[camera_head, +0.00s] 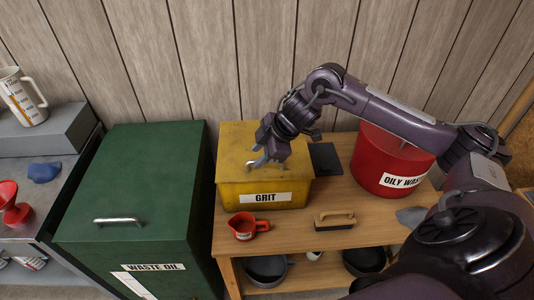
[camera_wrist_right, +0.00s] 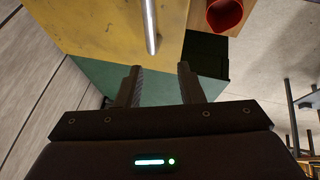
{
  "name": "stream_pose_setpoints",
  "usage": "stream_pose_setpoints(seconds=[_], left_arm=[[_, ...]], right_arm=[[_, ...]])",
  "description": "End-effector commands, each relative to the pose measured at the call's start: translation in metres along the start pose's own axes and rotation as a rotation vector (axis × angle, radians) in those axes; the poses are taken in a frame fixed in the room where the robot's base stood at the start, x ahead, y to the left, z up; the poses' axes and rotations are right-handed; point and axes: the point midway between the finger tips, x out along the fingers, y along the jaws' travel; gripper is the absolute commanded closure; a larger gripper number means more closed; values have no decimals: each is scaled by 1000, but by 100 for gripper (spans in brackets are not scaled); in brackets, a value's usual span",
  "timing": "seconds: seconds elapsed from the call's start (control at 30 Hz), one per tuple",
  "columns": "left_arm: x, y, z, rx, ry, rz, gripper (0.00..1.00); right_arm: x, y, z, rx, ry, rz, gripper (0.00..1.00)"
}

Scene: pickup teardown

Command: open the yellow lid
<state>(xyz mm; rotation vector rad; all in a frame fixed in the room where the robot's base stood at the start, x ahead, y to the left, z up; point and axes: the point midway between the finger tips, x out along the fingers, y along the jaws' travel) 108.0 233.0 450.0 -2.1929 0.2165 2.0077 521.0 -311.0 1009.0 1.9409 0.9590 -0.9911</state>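The yellow box labelled GRIT (camera_head: 290,190) stands on the wooden bench with its yellow lid (camera_head: 236,142) down. A silver bar handle (camera_wrist_right: 150,26) is on the lid; in the head view my gripper partly covers it. My right gripper (camera_head: 261,160) is over the lid, close to the handle. In the right wrist view its two fingers (camera_wrist_right: 161,82) are apart with nothing between them, and the handle lies beyond their tips. I cannot tell the exact gap to the lid. My left gripper is not in view.
A red measuring cup (camera_head: 243,227) and a wooden-handled brush (camera_head: 334,220) stand in front of the box. A red OILY WASTE bin (camera_head: 388,160) is to the right, beneath my arm. A green WASTE OIL cabinet (camera_head: 140,185) stands close on the left.

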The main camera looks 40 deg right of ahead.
Motion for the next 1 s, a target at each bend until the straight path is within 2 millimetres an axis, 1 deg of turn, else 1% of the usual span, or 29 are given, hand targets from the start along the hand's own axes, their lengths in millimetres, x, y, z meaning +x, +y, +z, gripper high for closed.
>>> stream_pose_setpoints(seconds=[0.03,0.1,0.17,0.23,0.37,0.6,0.7,0.83,1.0], left_arm=[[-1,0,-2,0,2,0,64],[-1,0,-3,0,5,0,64],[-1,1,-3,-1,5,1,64],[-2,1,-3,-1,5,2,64],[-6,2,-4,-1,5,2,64],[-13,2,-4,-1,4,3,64],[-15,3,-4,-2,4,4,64],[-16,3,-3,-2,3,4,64],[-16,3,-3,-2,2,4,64]], right_arm=[[-20,10,14,25,-32,-7,66],[-36,12,27,62,-60,-30,66],[-45,14,33,82,-74,-42,66],[-47,14,37,95,-82,-49,66],[-34,12,38,98,-82,-55,66],[5,10,41,96,-81,-53,66],[17,10,42,96,-81,-52,66],[26,10,42,95,-80,-50,66],[29,10,43,94,-82,-49,66]])
